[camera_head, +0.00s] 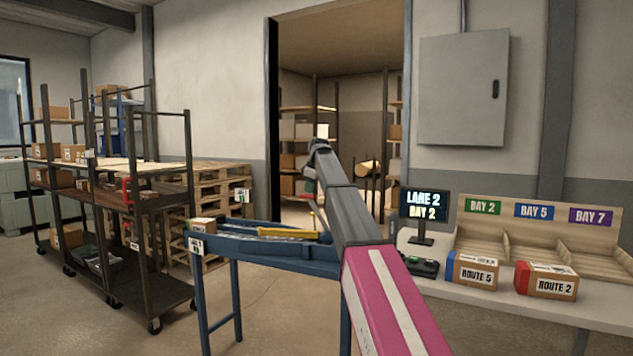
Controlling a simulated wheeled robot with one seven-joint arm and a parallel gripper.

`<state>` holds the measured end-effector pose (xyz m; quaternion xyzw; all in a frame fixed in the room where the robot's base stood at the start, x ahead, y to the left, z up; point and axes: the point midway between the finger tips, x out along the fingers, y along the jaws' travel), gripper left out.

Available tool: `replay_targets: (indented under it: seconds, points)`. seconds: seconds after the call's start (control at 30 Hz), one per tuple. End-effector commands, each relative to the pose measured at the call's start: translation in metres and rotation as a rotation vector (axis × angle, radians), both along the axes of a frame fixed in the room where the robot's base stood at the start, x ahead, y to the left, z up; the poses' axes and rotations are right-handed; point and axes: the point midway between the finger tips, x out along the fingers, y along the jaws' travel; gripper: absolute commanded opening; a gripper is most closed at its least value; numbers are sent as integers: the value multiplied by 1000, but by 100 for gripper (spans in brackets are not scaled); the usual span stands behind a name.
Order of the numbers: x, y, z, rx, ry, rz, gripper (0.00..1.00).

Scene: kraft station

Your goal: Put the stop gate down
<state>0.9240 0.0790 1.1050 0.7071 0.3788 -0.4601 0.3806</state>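A blue conveyor lane (262,247) on legs stands in the middle of the view. A yellow piece (325,238) shows at its right part, beside my arm; it may be part of the stop gate, but I cannot tell whether the gate is up or down. My arm crosses in front of the lane and hides its right end. The end of my arm with my gripper (318,148) is small and far off, above the lane in the picture. I cannot make out its fingers or whether it holds anything.
A small carton (202,225) sits at the lane's left end. On the right, a bench carries a screen (424,213) reading LANE 2, BAY 2, a ROUTE 5 box (474,270), a ROUTE 2 box (547,280) and a wooden bay rack (560,240). Shelved carts (150,205) stand left.

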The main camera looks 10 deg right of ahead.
Motion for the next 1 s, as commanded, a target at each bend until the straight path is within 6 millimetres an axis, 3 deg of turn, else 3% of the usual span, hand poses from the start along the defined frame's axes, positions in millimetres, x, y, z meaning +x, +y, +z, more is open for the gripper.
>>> replay_targets:
  seconds: [0.03, 0.1, 0.5, 1.0]
  points:
    - [-17, 6, -10, -26, -35, 5, 0]
    - [-28, 14, -19, -60, -83, 10, 0]
    - [-81, 46, -93, -278, -382, 35, 0]
    - [-102, 59, -174, -471, -646, 54, 0]
